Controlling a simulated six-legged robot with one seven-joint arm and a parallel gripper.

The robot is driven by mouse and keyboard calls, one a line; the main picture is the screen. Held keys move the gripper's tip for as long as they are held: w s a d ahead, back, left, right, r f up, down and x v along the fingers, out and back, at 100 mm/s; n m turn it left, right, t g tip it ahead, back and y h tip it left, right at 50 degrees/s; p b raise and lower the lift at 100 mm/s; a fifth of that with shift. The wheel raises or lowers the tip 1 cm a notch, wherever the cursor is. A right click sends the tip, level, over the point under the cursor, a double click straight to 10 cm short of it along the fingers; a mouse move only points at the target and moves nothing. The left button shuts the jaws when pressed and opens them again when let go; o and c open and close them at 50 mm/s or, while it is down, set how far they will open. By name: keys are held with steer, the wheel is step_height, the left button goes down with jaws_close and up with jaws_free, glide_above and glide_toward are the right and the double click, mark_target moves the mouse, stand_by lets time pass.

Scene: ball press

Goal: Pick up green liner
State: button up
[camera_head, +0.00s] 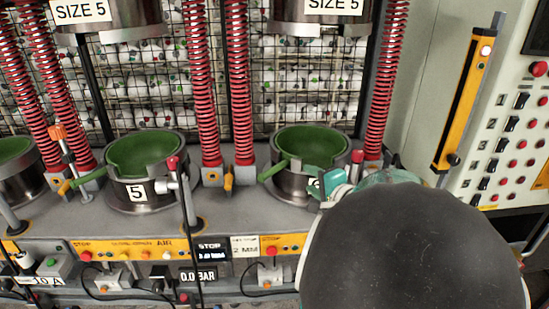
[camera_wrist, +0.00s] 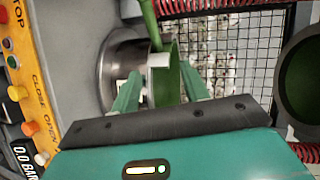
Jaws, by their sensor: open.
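A green liner (camera_head: 310,143) sits in the right metal cup (camera_head: 291,184) of the press, with a green handle sticking out to the left. My teal gripper (camera_head: 330,181) is at the front right side of this cup, partly hidden behind my dark arm link. In the wrist view my open gripper (camera_wrist: 160,74) has its two fingers apart. Part of the green liner (camera_wrist: 172,62) and a small pale block lie between or just beyond the fingers. The cup (camera_wrist: 118,62) shows to the left. I cannot tell whether the fingers touch the liner.
A second green liner (camera_head: 145,153) sits in the cup marked 5, and another cup (camera_head: 17,165) is at the left edge. Red springs (camera_head: 238,80) and posts stand around the cups. A control panel (camera_head: 510,125) is at the right, and an orange button strip (camera_head: 130,247) runs in front.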

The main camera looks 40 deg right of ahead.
glide_toward(283, 166)
steer(key=w+d, duration=0.1)
steer(key=w, duration=0.2)
steer(key=shift+f+x, duration=0.25)
steer(key=shift+x, duration=1.15)
steer(key=shift+f+x, duration=0.25)
steer(key=shift+x, duration=1.15)
steer(key=shift+s+a, duration=0.1)
steer(key=shift+a, duration=0.05)
steer(key=shift+c, duration=0.3)
steer(key=shift+r, duration=0.1)
jaws_close()
